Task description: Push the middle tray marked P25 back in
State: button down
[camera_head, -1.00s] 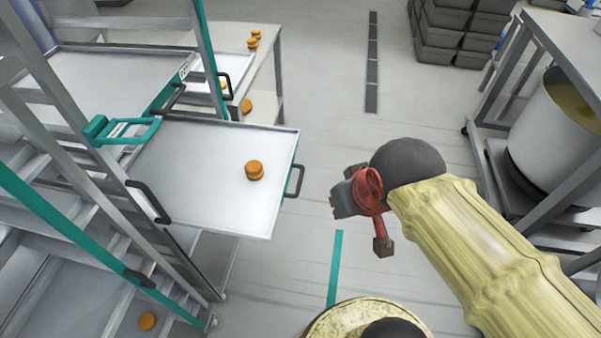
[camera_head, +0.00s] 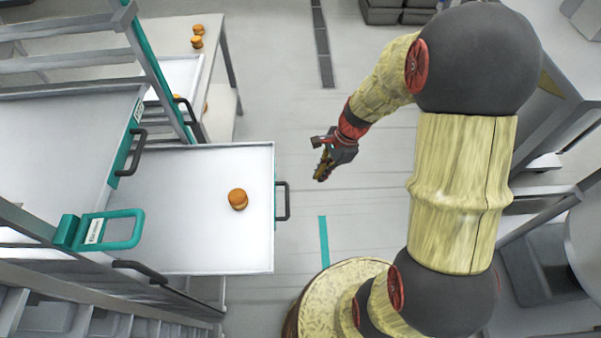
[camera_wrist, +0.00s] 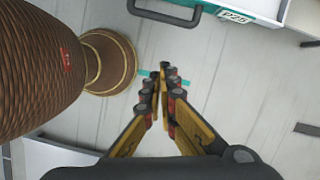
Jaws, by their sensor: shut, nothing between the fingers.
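A pale metal tray (camera_head: 190,245) sticks out of the rack at left in the head view, with a dark handle (camera_head: 284,200) on its right-hand front edge. A browned filled round (camera_head: 237,199) sits on it. In the wrist view, a teal front edge carries the label P25 (camera_wrist: 235,16) beside a dark handle (camera_wrist: 165,17). My gripper (camera_head: 322,172) is to the right of the tray's front in the head view, apart from the handle. In the wrist view, my gripper (camera_wrist: 164,72) has its fingertips close together and empty, below the handle.
Another tray (camera_head: 60,140) with a dark handle sits higher in the rack at left. A teal latch-like frame (camera_head: 105,230) stands by the rack's upright. Behind is a side table (camera_head: 215,60) with more rounds. Floor right of the tray is clear, with a teal strip (camera_head: 323,240).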

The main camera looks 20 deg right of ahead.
aim_at(189, 193)
jog(key=w+a+f+m+b, duration=0.2)
jog(key=a+f, duration=0.4)
jog(key=f, duration=0.3)
jog(key=shift+w+f+m+t, duration=0.3)
jog(key=shift+w+m, duration=0.3)
jog(key=shift+w, duration=0.35)
jog(key=shift+a, duration=0.15)
jog(key=w+a+p, duration=0.3)
jog(key=a+p, duration=0.2)
jog(key=a, duration=0.6)
jog(key=w+a+p, duration=0.4)
jog(key=a+p, duration=0.1)
jog(key=a, duration=0.6)
jog(key=w+a+p, duration=0.4)
jog(key=a+p, duration=0.1)
jog(key=a, duration=0.6)
jog(key=shift+a+r, duration=0.15)
jog(key=shift+w+a+p, duration=0.25)
jog(key=shift+a+p, duration=0.05)
jog(key=shift+a, duration=0.45)
